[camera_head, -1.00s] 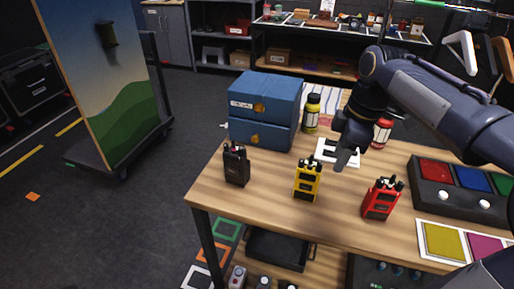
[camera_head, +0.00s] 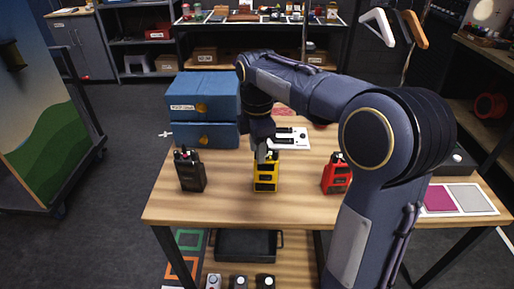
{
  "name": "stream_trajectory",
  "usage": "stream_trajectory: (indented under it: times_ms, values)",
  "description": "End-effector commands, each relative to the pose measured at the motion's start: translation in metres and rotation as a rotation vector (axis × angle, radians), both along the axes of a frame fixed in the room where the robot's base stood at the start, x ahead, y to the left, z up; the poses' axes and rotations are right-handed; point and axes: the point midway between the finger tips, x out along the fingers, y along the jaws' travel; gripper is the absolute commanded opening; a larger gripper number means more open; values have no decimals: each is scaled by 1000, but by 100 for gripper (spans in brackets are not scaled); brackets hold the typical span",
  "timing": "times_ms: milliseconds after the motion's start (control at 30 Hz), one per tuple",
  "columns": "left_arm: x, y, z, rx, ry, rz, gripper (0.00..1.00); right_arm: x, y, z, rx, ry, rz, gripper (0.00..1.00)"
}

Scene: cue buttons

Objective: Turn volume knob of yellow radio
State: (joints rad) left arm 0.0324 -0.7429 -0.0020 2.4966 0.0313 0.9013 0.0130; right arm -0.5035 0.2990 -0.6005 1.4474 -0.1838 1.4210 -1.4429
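The yellow radio (camera_head: 265,178) stands upright near the front middle of the wooden table. My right gripper (camera_head: 264,153) points down at the top of the yellow radio, and its fingers cover the knob area. I cannot tell whether the fingers touch the knob or how far apart they are. A black radio (camera_head: 191,172) stands to the left of the yellow one. A red radio (camera_head: 336,176) stands to the right, partly beside my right arm. My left gripper is not in view.
Two stacked blue boxes (camera_head: 203,97) stand at the table's back left. A white panel (camera_head: 293,138) lies behind the yellow radio. My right arm spans the table's right side. Bare tabletop (camera_head: 225,205) lies in front of the radios.

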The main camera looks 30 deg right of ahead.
Motion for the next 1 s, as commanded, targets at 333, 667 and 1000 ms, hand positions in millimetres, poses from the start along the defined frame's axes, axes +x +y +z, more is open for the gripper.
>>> stream_trajectory:
  times_ms: [333, 667, 1000]
  values:
    - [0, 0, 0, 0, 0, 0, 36, 0, 0, 0, 0, 0, 0, 21]
    - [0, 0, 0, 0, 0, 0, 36, 0, 0, 0, 0, 0, -1, 0]
    - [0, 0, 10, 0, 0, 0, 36, 0, 0, 1, 0, 1, -90, 0]
